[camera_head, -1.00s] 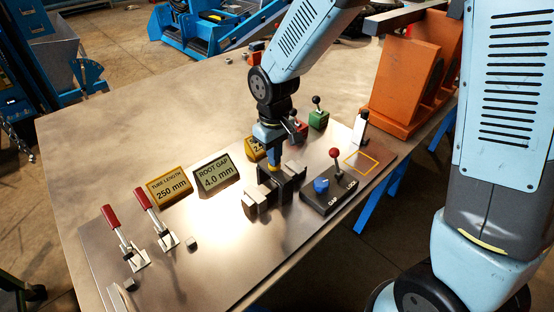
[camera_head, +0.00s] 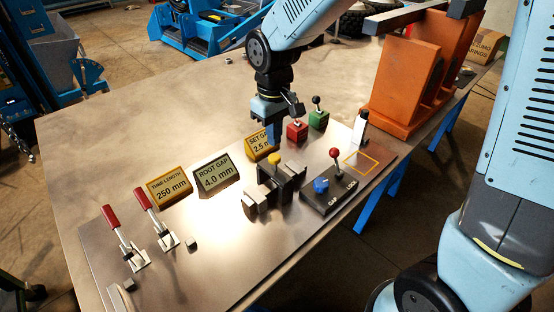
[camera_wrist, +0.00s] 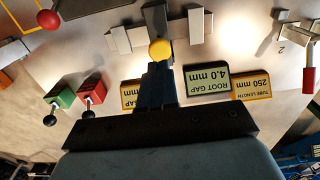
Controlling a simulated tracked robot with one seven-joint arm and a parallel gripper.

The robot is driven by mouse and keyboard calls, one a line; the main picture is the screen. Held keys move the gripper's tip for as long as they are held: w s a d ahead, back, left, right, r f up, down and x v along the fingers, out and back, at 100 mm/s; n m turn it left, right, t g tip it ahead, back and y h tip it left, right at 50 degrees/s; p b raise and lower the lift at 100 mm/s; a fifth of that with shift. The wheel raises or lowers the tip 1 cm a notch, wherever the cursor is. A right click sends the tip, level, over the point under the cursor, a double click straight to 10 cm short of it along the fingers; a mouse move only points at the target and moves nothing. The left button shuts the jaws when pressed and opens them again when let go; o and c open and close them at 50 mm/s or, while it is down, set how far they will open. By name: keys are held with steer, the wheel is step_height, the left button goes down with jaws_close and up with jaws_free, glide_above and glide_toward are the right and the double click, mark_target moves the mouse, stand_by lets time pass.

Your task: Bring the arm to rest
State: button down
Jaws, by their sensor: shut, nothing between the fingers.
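My gripper (camera_head: 272,131) is shut and empty. It hangs above the metal plate, just above and behind a yellow knob (camera_head: 274,159) on a dark vise-like fixture (camera_head: 272,187). In the wrist view its shut fingers (camera_wrist: 157,78) point toward the yellow knob (camera_wrist: 160,49), and a small gap seems to lie between them. The gripper partly hides the "SET GAP" sign (camera_head: 258,146) in the head view.
Signs for root gap (camera_head: 216,175) and tube length (camera_head: 169,187) stand to the left, with red-handled clamps (camera_head: 115,220). Red (camera_head: 297,131) and green (camera_head: 318,115) lever boxes stand close on the right. A red-knobbed lever base (camera_head: 328,193) and an orange bracket (camera_head: 394,85) stand farther right.

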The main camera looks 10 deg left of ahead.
steer(key=shift+r, duration=0.1)
stand_by(0.4)
steer(key=shift+w+d+r, duration=0.15)
steer(key=shift+d+r, duration=0.05)
steer(key=shift+d, duration=0.05)
steer(key=d+r+m+t, duration=0.1)
steer(key=d+r+m, duration=0.1)
steer(key=d+r, duration=0.5)
steer(key=d+r+m+t, duration=0.2)
steer(key=d+r+m, duration=0.15)
steer(key=d, duration=0.65)
steer(key=s+d+r+m+t, duration=0.2)
steer(key=s+d+r+m, duration=0.2)
steer(key=s+d, duration=0.7)
step_height(320, 180, up, 2)
steer(key=d, duration=0.2)
steer(key=shift+d+t, duration=0.3)
